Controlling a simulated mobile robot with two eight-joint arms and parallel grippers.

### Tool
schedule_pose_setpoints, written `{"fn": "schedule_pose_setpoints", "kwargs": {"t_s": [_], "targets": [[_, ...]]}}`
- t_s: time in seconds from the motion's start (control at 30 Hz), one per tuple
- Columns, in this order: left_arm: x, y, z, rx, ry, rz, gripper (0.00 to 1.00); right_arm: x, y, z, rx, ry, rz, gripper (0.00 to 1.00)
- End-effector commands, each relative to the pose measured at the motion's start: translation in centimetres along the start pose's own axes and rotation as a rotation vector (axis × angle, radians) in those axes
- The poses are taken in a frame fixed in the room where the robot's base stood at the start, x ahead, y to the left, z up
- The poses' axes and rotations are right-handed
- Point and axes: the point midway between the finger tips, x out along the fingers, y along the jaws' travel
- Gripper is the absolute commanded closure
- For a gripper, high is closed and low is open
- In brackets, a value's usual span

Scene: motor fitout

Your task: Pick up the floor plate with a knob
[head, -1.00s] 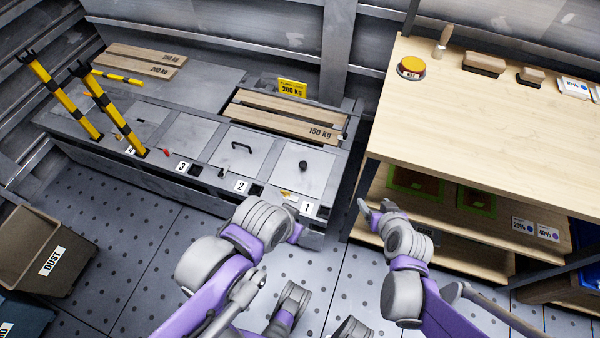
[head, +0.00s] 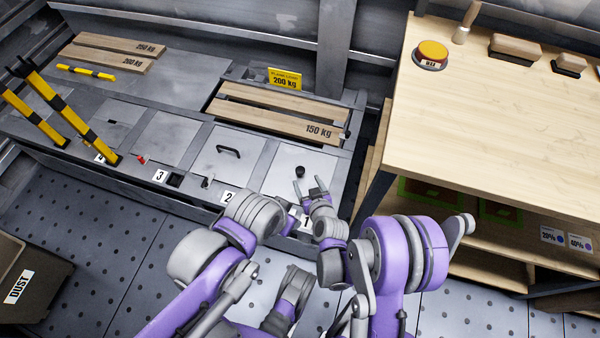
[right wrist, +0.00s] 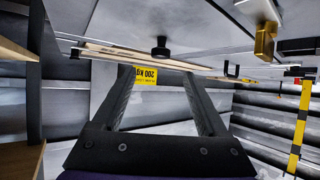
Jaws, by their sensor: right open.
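The floor plate with a knob (head: 284,176) is the grey panel at bay 1 in the head view. Its black round knob (head: 300,171) stands up from it and also shows in the right wrist view (right wrist: 161,46), ahead of the fingers. My right gripper (head: 309,188) is open and empty, just in front of the knob and apart from it. In the right wrist view its two fingers (right wrist: 158,82) are spread wide. My left arm comes in from the lower left; its gripper (head: 297,214) is partly hidden, so I cannot tell its jaw state.
A plate with a bar handle (head: 228,151) lies beside it at bay 2. Wooden planks (head: 275,118) lie behind. Yellow-black posts (head: 75,118) stand at the left. A wooden workbench (head: 490,130) with shelves stands close on the right.

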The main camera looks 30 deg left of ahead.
Motion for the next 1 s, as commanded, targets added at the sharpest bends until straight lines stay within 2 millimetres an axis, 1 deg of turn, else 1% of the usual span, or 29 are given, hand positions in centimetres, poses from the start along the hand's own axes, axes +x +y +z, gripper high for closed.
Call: {"fn": "schedule_pose_setpoints", "kwargs": {"t_s": [0.03,0.1,0.27,0.37,0.5,0.57,0.63,0.8,0.83,0.87,1.0], "targets": [[0.2,0.0,0.1,0.0,-0.001,0.0,0.5,1.0,0.0,0.1,0.0,0.0,-0.001,0.24],[0.3,0.0,0.1,0.0,-0.001,0.0,0.5,1.9,0.0,0.1,0.0,0.0,-0.001,0.24],[0.5,0.0,0.1,0.0,-0.001,0.0,0.5,3.0,0.0,0.1,0.0,0.0,0.0,0.24],[0.7,0.0,0.2,0.0,-0.002,0.0,0.5,4.2,-0.1,0.1,0.0,0.0,0.0,0.24],[1.2,0.0,0.3,0.0,-0.003,0.0,0.5,6.4,-0.1,0.2,0.0,0.0,0.0,0.24],[1.3,0.0,0.3,0.0,-0.003,0.0,0.5,7.1,-0.1,0.2,0.0,0.0,0.0,0.24],[1.3,0.0,0.3,0.0,-0.003,0.0,0.5,7.6,-0.1,0.1,0.001,0.0,0.0,0.24],[1.3,0.0,0.3,0.0,-0.003,0.0,0.5,7.5,-0.1,0.1,0.001,0.0,0.0,0.24],[1.3,0.0,0.3,0.0,-0.003,0.0,0.5,7.5,-0.1,0.1,0.001,0.0,0.0,0.26],[1.3,0.0,0.3,0.0,-0.003,0.0,0.5,7.5,-0.1,0.1,0.001,0.0,0.0,0.32],[1.3,0.0,0.3,0.0,-0.003,0.0,0.5,7.5,-0.1,0.1,0.001,0.0,0.0,0.57]]}}
